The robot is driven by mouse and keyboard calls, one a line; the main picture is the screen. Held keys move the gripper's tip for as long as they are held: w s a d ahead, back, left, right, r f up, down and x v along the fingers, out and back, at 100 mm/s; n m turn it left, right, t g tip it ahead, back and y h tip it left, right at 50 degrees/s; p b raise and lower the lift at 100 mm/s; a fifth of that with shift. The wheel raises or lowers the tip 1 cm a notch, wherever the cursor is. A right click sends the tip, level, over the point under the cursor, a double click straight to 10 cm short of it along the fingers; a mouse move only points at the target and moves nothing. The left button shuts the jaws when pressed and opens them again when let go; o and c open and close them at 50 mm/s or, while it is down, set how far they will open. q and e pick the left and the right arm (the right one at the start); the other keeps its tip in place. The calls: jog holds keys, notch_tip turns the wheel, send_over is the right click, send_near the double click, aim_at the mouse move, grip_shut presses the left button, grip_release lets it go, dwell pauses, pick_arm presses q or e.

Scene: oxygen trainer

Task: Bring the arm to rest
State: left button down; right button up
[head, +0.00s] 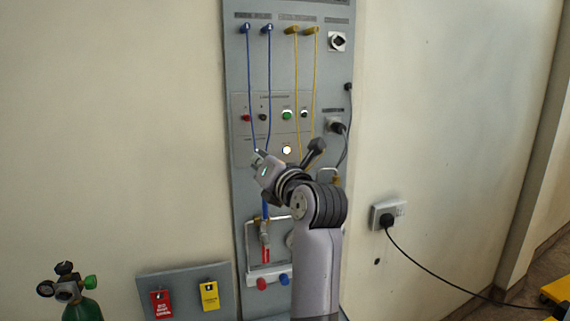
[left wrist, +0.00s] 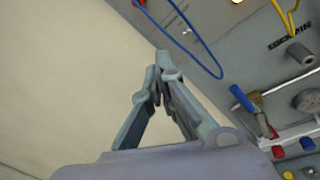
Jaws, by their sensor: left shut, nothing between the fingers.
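My left gripper (head: 258,160) is in front of the grey wall panel (head: 240,60), at its left edge about mid-height. In the left wrist view its fingers (left wrist: 158,72) meet at the tips, with nothing between them. The tips appear over the border between the cream wall and the panel; I cannot tell their distance from either. My left arm (head: 316,250) rises from the bottom of the head view and hides part of the panel's lower half. My right gripper is in neither view.
Blue cables (head: 248,90) and yellow cables (head: 296,80) hang on the panel near the gripper. A valve with a red handle (head: 265,250) is below. A green cylinder (head: 83,308) stands lower left. A wall socket (head: 388,212) with a black cable is right.

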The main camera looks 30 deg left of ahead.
pick_arm(q)
jog(key=s+d+r+m+t+h, duration=0.1)
jog(key=s+d+m+t+h, duration=0.3)
jog(key=d+m+t, duration=1.1)
jog(key=s+d+f+m+g+h, duration=0.1)
jog(key=d+f+m+g+h, duration=0.4)
jog(key=f+m+h, duration=0.65)
jog(key=s+d+f+m+g+h, duration=0.1)
jog(key=d+f+m+g+h, duration=0.2)
jog(key=d+f+m+h, duration=0.8)
jog(key=s+a+f+m+g+y, duration=0.3)
jog(key=s+f, duration=0.2)
jog(key=f, duration=0.4)
jog(key=s+a+f+m+g+y, duration=0.2)
jog(key=s+f+m+g+y, duration=0.15)
jog(key=f, duration=0.55)
jog(key=s+a+f+g+y, duration=0.25)
jog(key=s+f, duration=0.25)
jog(key=s, duration=0.3)
jog(key=s+a+f+g+y, duration=0.2)
jog(key=s+a+f+g, duration=0.2)
jog(key=s, duration=0.4)
notch_tip(320, 180, down, 26)
jog(key=g, duration=0.1)
jog(key=s+a+f+g, duration=0.1)
jog(key=s+a+f, duration=0.2)
jog(key=s+f, duration=1.4)
jog(key=shift+s+a, duration=0.2)
jog(key=shift+s, duration=0.25)
